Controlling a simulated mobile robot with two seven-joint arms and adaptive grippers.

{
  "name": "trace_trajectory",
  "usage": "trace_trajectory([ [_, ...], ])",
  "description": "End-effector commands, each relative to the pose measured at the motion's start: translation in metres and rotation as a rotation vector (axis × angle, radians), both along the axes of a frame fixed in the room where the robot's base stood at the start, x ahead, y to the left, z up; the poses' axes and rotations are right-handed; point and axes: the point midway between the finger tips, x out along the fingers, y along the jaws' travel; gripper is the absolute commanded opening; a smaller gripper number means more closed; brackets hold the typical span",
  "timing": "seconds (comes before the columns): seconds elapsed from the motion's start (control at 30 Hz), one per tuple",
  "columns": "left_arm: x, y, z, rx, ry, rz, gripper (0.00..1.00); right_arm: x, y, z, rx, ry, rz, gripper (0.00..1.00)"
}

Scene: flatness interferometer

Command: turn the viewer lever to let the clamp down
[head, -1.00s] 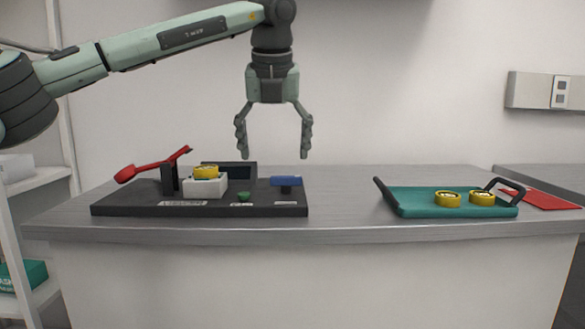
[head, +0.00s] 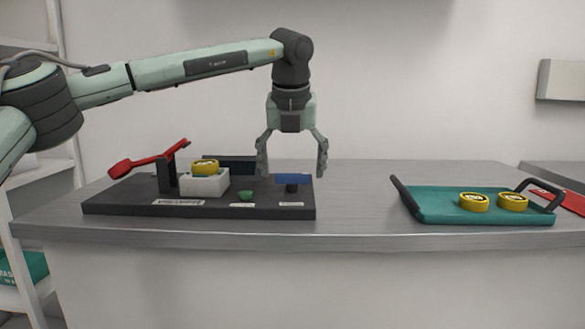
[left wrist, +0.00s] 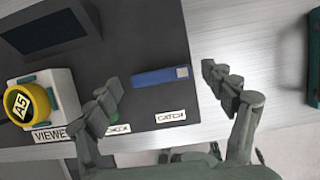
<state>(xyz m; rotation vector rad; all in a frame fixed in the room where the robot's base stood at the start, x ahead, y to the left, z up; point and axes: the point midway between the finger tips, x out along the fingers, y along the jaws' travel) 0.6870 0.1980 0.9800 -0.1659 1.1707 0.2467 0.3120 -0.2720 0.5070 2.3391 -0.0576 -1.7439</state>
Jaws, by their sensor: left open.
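The black device base (head: 130,200) stands on the bench at left. A red lever (head: 148,158), tilted up to the right, sits on a black post at its left end, beside a white block (head: 204,184) bearing a yellow round piece (head: 205,167). A label reading VIEWER (left wrist: 48,134) lies in front of that block in the left wrist view. A blue handle (head: 293,178) stands at the right end by the CATCH label (left wrist: 170,116). My left gripper (head: 292,172) is open and empty, fingertips pointing down around the blue handle's position; contact cannot be told. My right gripper is out of view.
A small green knob (head: 246,196) is between the white block and blue handle. A dark screen (head: 232,164) stands behind. A teal tray (head: 435,207) with two yellow round pieces lies at right. The bench between base and tray is clear.

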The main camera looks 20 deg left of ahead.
Motion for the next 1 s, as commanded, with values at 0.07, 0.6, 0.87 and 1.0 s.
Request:
trace_trajectory([
  [0.07,0.0006,0.0004,-0.0018,0.0,0.0,0.0,0.83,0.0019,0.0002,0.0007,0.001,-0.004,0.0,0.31],
  [0.6,0.0005,0.0005,-0.0017,0.001,0.0,0.0,0.41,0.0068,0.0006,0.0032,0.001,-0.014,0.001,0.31],
  [0.87,0.0004,0.0006,-0.0016,0.0,0.0,-0.012,0.33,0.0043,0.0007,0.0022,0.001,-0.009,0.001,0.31],
  [1.0,0.0003,0.0011,-0.0019,0.001,0.001,-0.05,0.33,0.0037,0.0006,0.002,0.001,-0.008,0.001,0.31],
])
